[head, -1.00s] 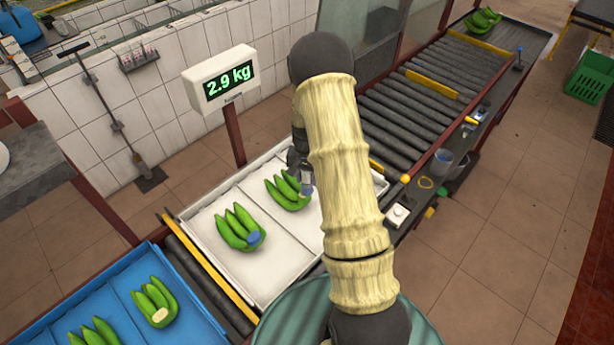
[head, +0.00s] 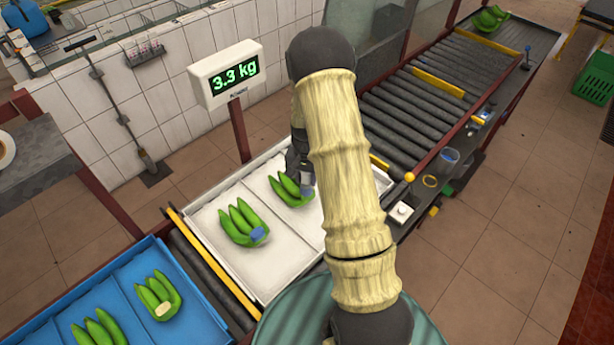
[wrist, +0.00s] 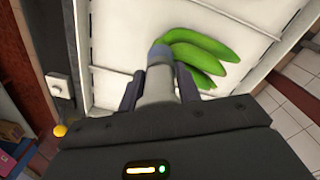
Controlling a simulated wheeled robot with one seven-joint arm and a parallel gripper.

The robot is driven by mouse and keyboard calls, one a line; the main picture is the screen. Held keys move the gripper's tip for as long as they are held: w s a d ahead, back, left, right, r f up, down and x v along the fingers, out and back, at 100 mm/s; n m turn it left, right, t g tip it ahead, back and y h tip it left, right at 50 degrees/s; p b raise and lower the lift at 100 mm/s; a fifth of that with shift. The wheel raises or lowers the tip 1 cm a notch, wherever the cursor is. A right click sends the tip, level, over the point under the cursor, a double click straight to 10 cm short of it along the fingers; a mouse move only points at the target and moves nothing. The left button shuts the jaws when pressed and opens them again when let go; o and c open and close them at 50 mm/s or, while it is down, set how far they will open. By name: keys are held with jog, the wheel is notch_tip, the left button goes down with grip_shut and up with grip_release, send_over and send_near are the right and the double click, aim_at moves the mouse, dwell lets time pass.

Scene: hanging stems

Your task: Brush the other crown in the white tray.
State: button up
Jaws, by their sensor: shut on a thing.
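The white tray (head: 215,262) holds two green banana hands. The nearer hand (head: 238,220) has a blue crown (head: 258,234). The farther hand (head: 287,187) lies under my gripper (head: 304,178), partly hidden by my arm. In the wrist view my gripper (wrist: 157,88) is shut on a grey brush (wrist: 157,82), its tip pointing at the farther hand (wrist: 205,52). Blue (wrist: 160,50) shows where the tip meets that hand's crown end. They look in contact; how much of the blue is on the crown is unclear.
The scale display (head: 234,74) reads 3.3 kg behind the tray. A blue tray (head: 185,325) with green banana hands stands at lower left. A roller conveyor (head: 430,90) runs away at upper right, with a small cup (head: 450,158) at its side.

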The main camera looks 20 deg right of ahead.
jog(key=shift+w+d+r, duration=0.1)
jog(key=shift+w+d, duration=0.1)
jog(key=shift+d, duration=0.35)
jog(key=shift+w+d, duration=0.2)
jog(key=shift+d, duration=0.3)
jog(key=shift+a, duration=0.2)
jog(key=shift+s+a, duration=0.4)
jog(key=shift+a, duration=0.45)
jog(key=shift+d, duration=0.1)
jog(key=shift+w+d, duration=0.2)
jog(key=shift+d, duration=0.3)
jog(key=shift+w+d, duration=0.2)
jog(key=shift+d, duration=0.25)
jog(key=shift+a, duration=0.1)
jog(key=shift+s+a, duration=0.2)
jog(key=shift+a, duration=0.3)
jog(key=shift+s+a, duration=0.2)
jog(key=shift+a, duration=0.25)
